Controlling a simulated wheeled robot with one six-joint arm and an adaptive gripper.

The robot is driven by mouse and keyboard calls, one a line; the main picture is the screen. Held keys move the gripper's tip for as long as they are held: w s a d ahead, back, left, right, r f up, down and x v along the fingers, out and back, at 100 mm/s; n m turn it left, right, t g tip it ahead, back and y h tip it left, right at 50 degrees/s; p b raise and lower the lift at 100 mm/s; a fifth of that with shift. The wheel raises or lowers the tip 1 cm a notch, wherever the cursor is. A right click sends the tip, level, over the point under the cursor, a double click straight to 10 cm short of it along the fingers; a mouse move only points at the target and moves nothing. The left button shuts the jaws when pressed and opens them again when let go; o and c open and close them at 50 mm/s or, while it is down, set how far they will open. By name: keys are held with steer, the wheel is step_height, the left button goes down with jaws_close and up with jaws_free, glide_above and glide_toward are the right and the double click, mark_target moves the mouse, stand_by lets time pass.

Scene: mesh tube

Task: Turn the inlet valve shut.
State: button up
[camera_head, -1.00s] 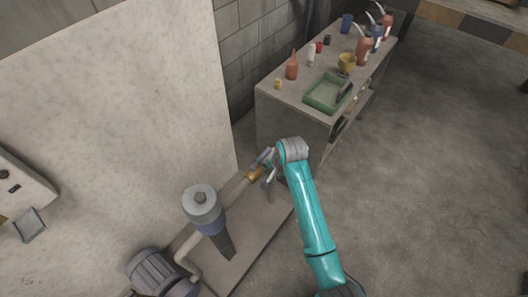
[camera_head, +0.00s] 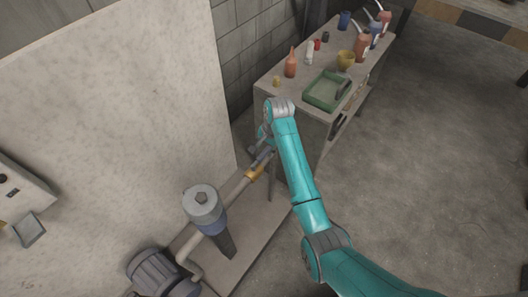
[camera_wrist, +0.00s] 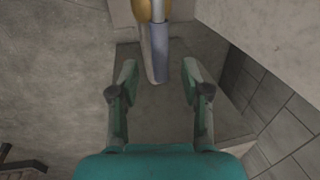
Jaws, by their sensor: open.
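The inlet valve has a brass body (camera_head: 254,174) on the pale pipe in the head view, with a grey-blue lever (camera_head: 262,157) running roughly in line with the pipe. In the wrist view the brass body (camera_wrist: 140,9) is cut off by the top edge, and the lever's grey-blue sleeve (camera_wrist: 161,54) points down the picture. My gripper (camera_wrist: 160,75) is open, its two fingers apart on either side of the lever's end in the picture. I cannot tell its exact height over the lever. In the head view my gripper (camera_head: 263,142) is partly hidden by my wrist.
A grey-capped filter (camera_head: 203,207) and a motor pump (camera_head: 158,273) stand on the same base slab. A pale wall panel (camera_head: 110,110) rises at left. A bench behind bears a green tray (camera_head: 312,99) and several bottles. The floor at right is clear.

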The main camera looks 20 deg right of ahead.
mark_target(264, 153)
steer(key=shift+w+a+f, duration=0.15)
steer(key=shift+f, duration=0.85)
steer(key=shift+w+a+f, duration=0.1)
steer(key=shift+w+f, duration=0.05)
steer(key=shift+f, duration=0.85)
jaws_close()
